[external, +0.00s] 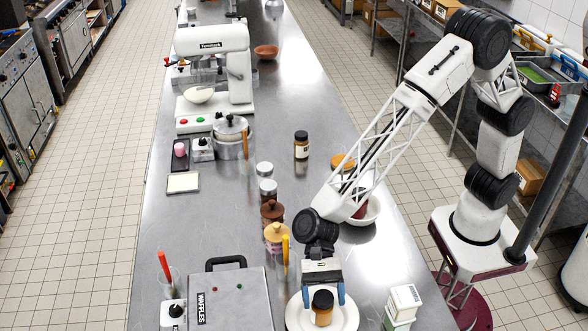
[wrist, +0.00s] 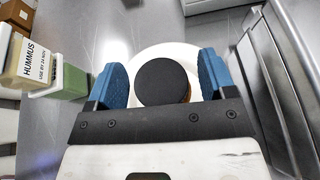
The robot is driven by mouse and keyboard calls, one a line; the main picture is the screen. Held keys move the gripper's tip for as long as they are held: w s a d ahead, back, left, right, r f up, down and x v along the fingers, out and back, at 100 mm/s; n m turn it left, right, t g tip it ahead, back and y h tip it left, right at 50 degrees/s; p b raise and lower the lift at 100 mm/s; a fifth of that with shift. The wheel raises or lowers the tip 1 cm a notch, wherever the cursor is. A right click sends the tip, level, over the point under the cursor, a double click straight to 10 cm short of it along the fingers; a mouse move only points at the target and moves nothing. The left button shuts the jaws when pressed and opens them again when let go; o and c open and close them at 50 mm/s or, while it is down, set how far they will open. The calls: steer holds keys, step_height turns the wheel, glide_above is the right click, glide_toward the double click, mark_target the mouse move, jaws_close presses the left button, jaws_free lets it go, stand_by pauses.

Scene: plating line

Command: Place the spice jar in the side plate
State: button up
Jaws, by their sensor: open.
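A spice jar (external: 321,309) with a black lid and orange-brown contents stands upright on a round white plate (external: 351,314) at the front of the counter. My gripper (external: 323,295) is open above the plate, with one blue finger on each side of the jar. In the wrist view, the jar's black lid (wrist: 163,82) lies between the open fingers, with a gap showing on both sides. The plate's white rim (wrist: 160,49) shows behind it. A similar dark-lidded jar (external: 301,146) stands farther back on the counter.
A waffle maker (external: 232,300) stands left of the plate. Stacked boxes, the upper labelled hummus in the wrist view (wrist: 30,63), stand to the right (external: 403,301). Lidded jars (external: 276,234) and a white bowl (external: 371,213) stand behind. Open counter lies around the farther jar.

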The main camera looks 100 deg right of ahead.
steer(key=v, duration=1.2)
steer(key=shift+s, duration=0.1)
stand_by(0.7)
steer(key=s+d+r+n+h, duration=0.3)
steer(key=s+d+n, duration=0.3)
steer(key=s, duration=0.8)
steer(key=s+d+r+n+t+h, duration=0.1)
steer(key=s+d+r+n+h, duration=0.2)
steer(key=s+d, duration=1)
steer(key=s+d+r+n+h, duration=0.2)
steer(key=s+d+n+h, duration=0.5)
steer(key=s, duration=0.8)
steer(key=d+n, duration=0.2)
steer(key=d, duration=0.1)
steer(key=shift+r+n+t+h, duration=0.3)
steer(key=shift+r, duration=0.1)
